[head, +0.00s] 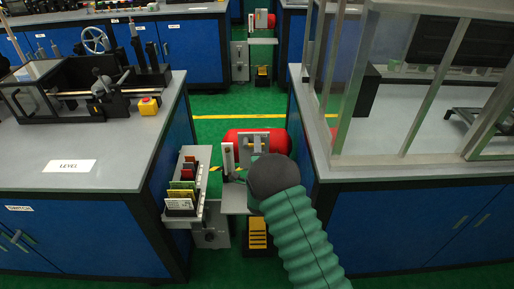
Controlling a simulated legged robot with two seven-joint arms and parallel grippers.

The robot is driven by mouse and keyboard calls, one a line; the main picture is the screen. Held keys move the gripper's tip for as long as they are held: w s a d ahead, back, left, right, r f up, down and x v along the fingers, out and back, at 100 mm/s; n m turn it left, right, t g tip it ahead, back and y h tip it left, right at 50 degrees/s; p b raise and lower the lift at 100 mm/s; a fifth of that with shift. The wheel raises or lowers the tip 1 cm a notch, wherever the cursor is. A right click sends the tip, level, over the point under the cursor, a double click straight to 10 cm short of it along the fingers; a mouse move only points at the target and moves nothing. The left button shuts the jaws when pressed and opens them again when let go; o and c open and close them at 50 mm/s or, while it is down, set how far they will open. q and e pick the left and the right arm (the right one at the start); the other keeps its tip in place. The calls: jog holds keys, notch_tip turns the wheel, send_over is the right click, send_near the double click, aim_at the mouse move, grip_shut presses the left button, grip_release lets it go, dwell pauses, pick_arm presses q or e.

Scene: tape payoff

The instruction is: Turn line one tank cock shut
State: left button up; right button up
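A red tank (275,139) lies on a small stand between the two benches, with a grey upright plate and bracket (228,157) at its front. My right arm, in a green ribbed sleeve with a dark round wrist, reaches up from the bottom right to the front of this stand. My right gripper (234,177) is mostly hidden by the wrist, close to the bracket. The tank cock cannot be made out clearly there, and I cannot tell whether the gripper touches it. A second red tank (262,19) stands farther back. My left gripper is out of view.
A rack of coloured cards (182,193) stands just left of the tank stand. A grey-topped bench (105,165) with a lathe-like machine is on the left. A bench with a framed glass enclosure (345,160) is on the right. Green floor shows between them.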

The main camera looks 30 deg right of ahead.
jog(key=shift+w+d, duration=0.4)
jog(key=shift+w, duration=0.1)
jog(key=shift+a, duration=0.1)
grip_shut()
jog(key=shift+s+f, duration=0.1)
jog(key=shift+f, duration=0.05)
dwell(0.8)
